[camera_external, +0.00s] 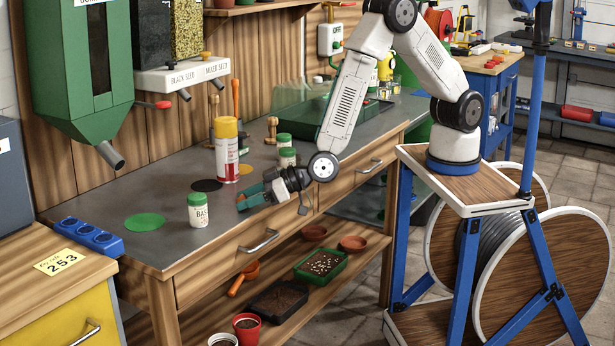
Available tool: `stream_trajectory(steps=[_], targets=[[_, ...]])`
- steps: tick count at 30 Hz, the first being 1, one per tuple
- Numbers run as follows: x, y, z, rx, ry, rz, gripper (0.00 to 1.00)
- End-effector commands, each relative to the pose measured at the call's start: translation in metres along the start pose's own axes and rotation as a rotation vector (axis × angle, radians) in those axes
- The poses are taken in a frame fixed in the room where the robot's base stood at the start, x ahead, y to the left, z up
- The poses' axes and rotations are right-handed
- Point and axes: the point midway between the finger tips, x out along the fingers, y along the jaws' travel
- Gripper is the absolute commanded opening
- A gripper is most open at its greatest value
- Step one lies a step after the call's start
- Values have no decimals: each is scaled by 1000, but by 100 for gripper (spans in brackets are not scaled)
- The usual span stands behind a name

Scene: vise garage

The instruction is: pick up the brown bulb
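My gripper (248,196) reaches down from the upper right to just above the grey bench top (170,185), near its front edge. Its teal fingers point left and are partly seen side-on. A small orange-brown patch shows at the fingertips. It may be the brown bulb, but it is too small and too covered to be sure. I cannot tell whether the fingers are closed on it. No other bulb can be made out on the bench.
A white jar with green lid (198,210) stands left of my gripper, and a yellow-capped spray can (227,150) behind it. A green disc (145,221) and a black disc (206,185) lie flat. A blue socket strip (88,236) is at the left end.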

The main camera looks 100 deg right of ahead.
Motion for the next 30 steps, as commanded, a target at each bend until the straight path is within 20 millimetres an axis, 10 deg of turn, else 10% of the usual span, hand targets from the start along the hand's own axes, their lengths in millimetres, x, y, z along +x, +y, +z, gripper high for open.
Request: stream_trajectory(steps=[4,23,30], targets=[[0,0,0,0,0,0,9],[-10,0,-26,3,4,1,9],[-48,12,-23,-2,0,1,9]])
